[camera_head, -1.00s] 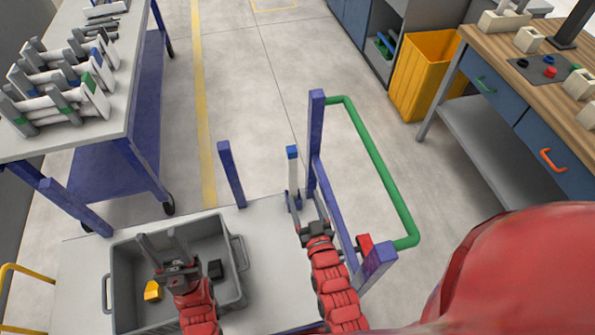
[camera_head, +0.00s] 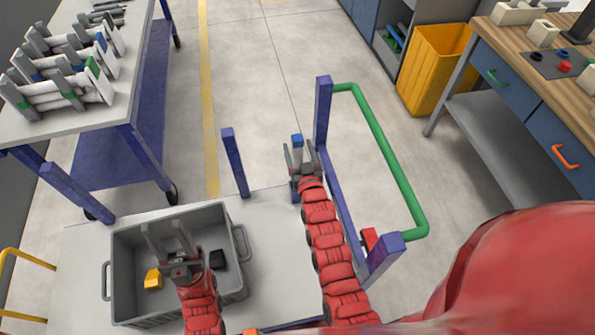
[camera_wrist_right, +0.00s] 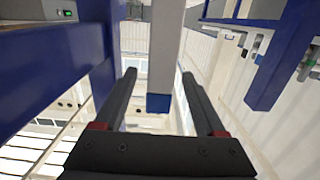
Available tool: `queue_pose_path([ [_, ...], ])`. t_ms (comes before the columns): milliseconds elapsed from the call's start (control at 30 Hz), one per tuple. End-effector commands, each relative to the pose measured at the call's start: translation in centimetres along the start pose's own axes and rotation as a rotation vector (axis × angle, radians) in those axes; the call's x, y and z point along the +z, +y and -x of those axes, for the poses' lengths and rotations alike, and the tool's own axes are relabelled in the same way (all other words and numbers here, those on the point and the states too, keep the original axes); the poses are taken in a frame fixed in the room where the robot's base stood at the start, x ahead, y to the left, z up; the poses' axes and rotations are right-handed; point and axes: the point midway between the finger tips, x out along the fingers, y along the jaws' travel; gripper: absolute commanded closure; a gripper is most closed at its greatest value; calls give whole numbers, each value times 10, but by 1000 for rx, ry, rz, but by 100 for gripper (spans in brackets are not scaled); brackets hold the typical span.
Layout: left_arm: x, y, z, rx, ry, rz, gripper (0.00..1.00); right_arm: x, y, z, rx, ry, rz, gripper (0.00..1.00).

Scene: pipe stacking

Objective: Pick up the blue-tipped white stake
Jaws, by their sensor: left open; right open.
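The blue-tipped white stake (camera_head: 298,156) stands upright near the far right corner of the cart top, its blue tip up. My right gripper (camera_head: 300,151) is open, with one finger on each side of the stake. In the right wrist view the stake (camera_wrist_right: 167,45) shows between the two open fingers (camera_wrist_right: 157,82), with visible gaps on both sides. The stake's lower part is hidden behind my gripper in the head view. My left gripper (camera_head: 167,236) is open and empty above the grey bin.
The grey bin (camera_head: 122,265) on the cart (camera_head: 85,245) holds a yellow block (camera_head: 153,279) and a black block (camera_head: 217,259). A blue post (camera_head: 322,115) and a green handle rail (camera_head: 385,150) stand right of the stake. Another blue post (camera_head: 235,162) stands left.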

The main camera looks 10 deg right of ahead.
Motion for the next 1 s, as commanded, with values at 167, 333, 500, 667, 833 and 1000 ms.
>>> queue_pose_path([
  [167,0,0,3,0,0,0,53,0,0,-14,0,0,0,28],
  [333,0,0,2,0,0,0,53,0,0,-13,-1,0,1,31],
  [500,0,0,2,0,0,0,53,0,0,-13,-1,0,1,62],
  [667,0,0,2,0,0,0,53,0,0,-13,-1,0,1,90],
  [833,0,0,2,0,0,0,53,0,0,-13,-1,0,1,100],
  [1000,0,0,2,0,0,0,53,-1,0,-13,0,1,1,100],
])
